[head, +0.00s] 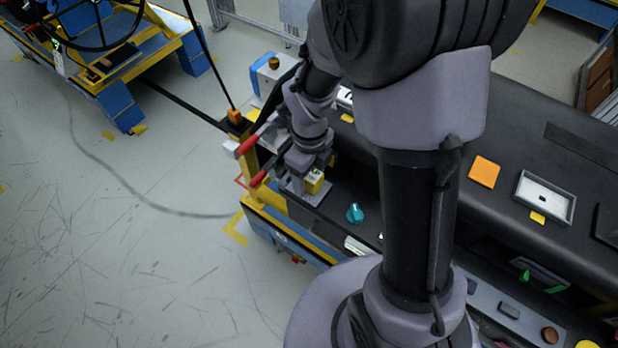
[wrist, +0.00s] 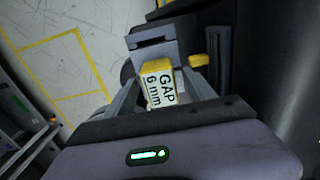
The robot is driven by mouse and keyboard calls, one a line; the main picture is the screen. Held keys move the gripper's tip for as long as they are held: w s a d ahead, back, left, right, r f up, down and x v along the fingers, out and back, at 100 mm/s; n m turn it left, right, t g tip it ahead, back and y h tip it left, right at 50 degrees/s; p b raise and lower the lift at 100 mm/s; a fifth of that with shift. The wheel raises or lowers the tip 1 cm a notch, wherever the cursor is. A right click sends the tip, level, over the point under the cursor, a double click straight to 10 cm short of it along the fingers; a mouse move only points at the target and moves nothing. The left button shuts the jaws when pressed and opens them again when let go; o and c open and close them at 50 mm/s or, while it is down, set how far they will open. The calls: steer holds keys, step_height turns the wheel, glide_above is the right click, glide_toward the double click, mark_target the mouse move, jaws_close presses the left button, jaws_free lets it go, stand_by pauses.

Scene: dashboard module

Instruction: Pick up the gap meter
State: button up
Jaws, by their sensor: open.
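The gap meter (wrist: 160,86) is a small yellow and white block with "GAP 6 mm" in black letters, at the middle of the wrist view. It also shows in the head view as a small yellow block (head: 314,181) on a light grey plate (head: 322,197), just below my gripper. My gripper (wrist: 166,84) is open, with one grey finger on each side of the gap meter. I cannot tell whether the fingers touch it. My arm hides part of this area in the head view.
A grey slotted block (wrist: 154,48) stands just beyond the gap meter. A teal knob (head: 355,213) is to its right on the dark dashboard. An orange square (head: 484,172) and a framed tray (head: 545,196) lie further right. Red-tipped handles (head: 247,146) stand close on the left.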

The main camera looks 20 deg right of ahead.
steer(key=shift+f, duration=0.25)
steer(key=shift+r, duration=0.1)
jaws_close()
